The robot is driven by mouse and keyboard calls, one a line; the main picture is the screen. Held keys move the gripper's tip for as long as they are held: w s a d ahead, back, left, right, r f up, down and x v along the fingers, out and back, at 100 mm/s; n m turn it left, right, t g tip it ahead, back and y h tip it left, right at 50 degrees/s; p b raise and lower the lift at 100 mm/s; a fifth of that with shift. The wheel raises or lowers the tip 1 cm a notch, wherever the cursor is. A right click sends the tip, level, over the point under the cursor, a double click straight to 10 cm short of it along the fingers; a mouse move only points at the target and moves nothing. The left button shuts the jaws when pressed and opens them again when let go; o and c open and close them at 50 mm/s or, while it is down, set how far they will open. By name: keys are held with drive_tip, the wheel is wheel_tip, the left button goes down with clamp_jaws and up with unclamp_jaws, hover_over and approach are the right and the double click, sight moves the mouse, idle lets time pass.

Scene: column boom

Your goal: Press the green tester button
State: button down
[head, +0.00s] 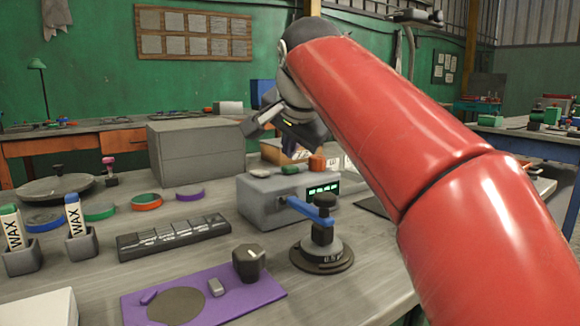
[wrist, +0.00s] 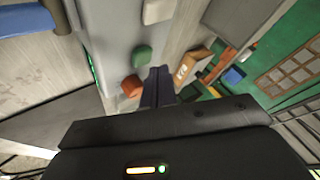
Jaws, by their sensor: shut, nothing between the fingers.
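The tester is a grey box (head: 262,205) with a lit green display, on the bench right of centre in the head view. On its top are a green button (head: 290,169), a red-orange button (head: 317,163) and a pale button (head: 261,173). In the wrist view the green button (wrist: 142,56) lies just left of my fingertips, and the red-orange button (wrist: 131,87) is nearer to me. My gripper (wrist: 158,70) is shut and empty. It hangs above the back of the box; I see no contact with the green button.
A dial with a blue lever (head: 322,245) stands in front of the tester. A purple mat (head: 205,300) with a dark knob lies front left. A grey block (head: 198,150), coloured rings and two wax sticks stand further left. My red arm covers the right side.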

sight(291, 168)
drive_tip(key=shift+f, duration=0.45)
drive_tip(key=shift+f+b, duration=0.5)
drive_tip(key=shift+b, duration=0.15)
idle(0.4)
idle(0.3)
drive_tip(key=shift+r+p, duration=0.95)
drive_tip(key=shift+p, duration=0.05)
wheel_tip(291, 168, up, 5)
drive_tip(key=p, duration=0.5)
